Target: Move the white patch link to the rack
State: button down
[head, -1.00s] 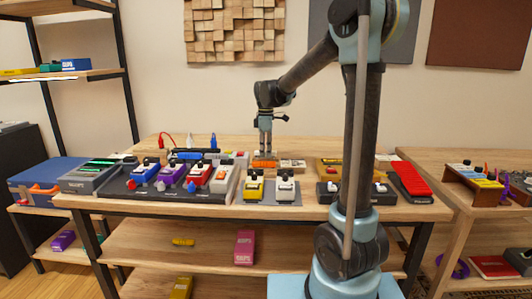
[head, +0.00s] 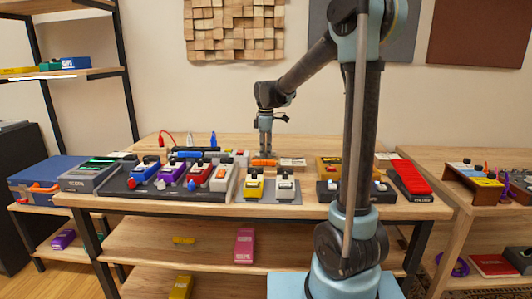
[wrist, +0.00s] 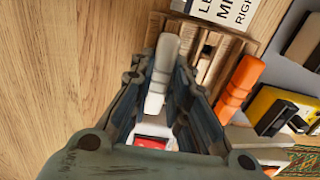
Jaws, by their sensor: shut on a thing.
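My gripper (wrist: 162,68) is shut on the white patch link (wrist: 165,50), a pale bar that shows between its fingers in the wrist view. The rack (wrist: 207,50), a small wooden frame with slots, lies just beyond and to the right of the fingertips. The link's far end is close to the rack's left part; I cannot tell whether they touch. In the head view my gripper (head: 266,152) points down over the back middle of the table, and the white link is too small to make out there.
An orange link (wrist: 240,88) lies right of my fingers, at the rack's near side. A white label card (wrist: 228,10) stands beyond the rack. Yellow (head: 254,186) and white (head: 285,187) pedals stand in front. Bare wood lies left in the wrist view.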

jog(key=c, duration=1.4)
grip_release()
jog(key=shift+c, duration=0.2)
jog(key=shift+o, duration=0.2)
jog(key=o, duration=0.3)
jog(key=shift+o, duration=0.2)
jog(key=shift+r, duration=0.15)
jog(key=shift+r, duration=3.35)
